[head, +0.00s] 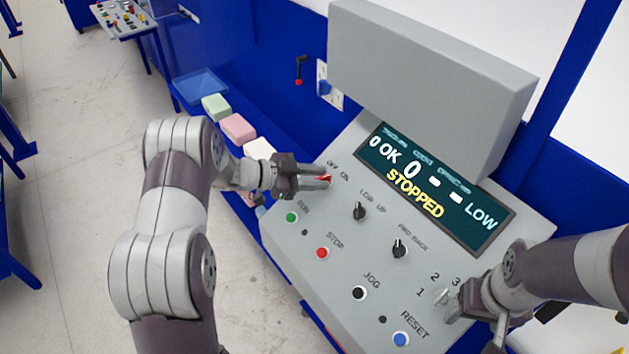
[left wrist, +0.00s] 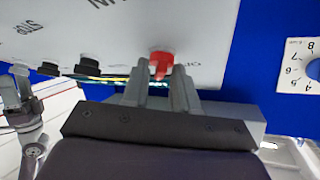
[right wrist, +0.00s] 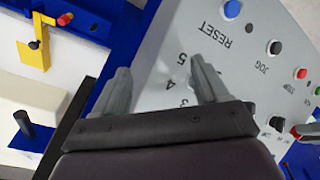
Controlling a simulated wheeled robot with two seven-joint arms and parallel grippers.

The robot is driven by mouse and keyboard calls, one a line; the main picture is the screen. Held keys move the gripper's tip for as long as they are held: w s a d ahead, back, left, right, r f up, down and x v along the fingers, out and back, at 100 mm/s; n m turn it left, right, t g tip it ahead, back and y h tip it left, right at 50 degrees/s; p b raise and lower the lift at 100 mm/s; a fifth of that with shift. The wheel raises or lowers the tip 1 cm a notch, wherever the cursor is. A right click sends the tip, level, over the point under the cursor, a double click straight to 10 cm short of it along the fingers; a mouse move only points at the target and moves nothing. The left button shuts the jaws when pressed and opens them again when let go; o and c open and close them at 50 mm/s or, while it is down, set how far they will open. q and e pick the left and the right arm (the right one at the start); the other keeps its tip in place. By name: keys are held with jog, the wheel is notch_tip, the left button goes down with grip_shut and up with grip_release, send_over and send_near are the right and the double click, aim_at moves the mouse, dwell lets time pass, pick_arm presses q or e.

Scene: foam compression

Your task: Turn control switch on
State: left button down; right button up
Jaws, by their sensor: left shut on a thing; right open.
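The control switch is a red knob (head: 325,179) at the upper left of the grey control panel (head: 292,254), under the OFF and ON labels. My left gripper (head: 318,180) has its fingers around this red knob and is shut on it. In the left wrist view the red knob (left wrist: 161,64) sits between the two fingertips. The exact knob angle is partly hidden by the fingers. The display (head: 432,187) reads OK, STOPPED and LOW. My right gripper (head: 452,303) is open near the numbered dial at the lower right. In the right wrist view its fingers (right wrist: 160,80) are apart beside the numbers.
The panel also has a green button (head: 292,217), a red STOP button (head: 323,253), black knobs (head: 360,211), a black JOG button (head: 359,293) and a blue RESET button (head: 401,339). Coloured foam blocks (head: 238,128) and a blue tray (head: 201,84) lie left of the panel.

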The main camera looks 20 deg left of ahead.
pick_arm(q)
jog(key=shift+w+m+g, duration=0.1)
jog(key=shift+m+g, duration=0.7)
jog(key=shift+m, duration=0.2)
pick_arm(e)
jog(key=shift+f, duration=0.25)
pick_arm(q)
jog(key=c, duration=1.2)
grip_release()
jog(key=shift+d, duration=0.1)
jog(key=shift+w+d, duration=0.1)
jog(key=shift+d, duration=0.1)
pick_arm(e)
jog(key=shift+w+d+f, duration=0.1)
jog(key=shift+d, duration=0.15)
notch_tip(320, 180, up, 5)
jog(key=p, duration=0.4)
jog(key=shift+a, duration=0.1)
jog(key=shift+f, duration=0.1)
pick_arm(q)
jog(key=v, duration=1.2)
jog(key=shift+a+h, duration=0.3)
jog(key=shift+a, duration=0.15)
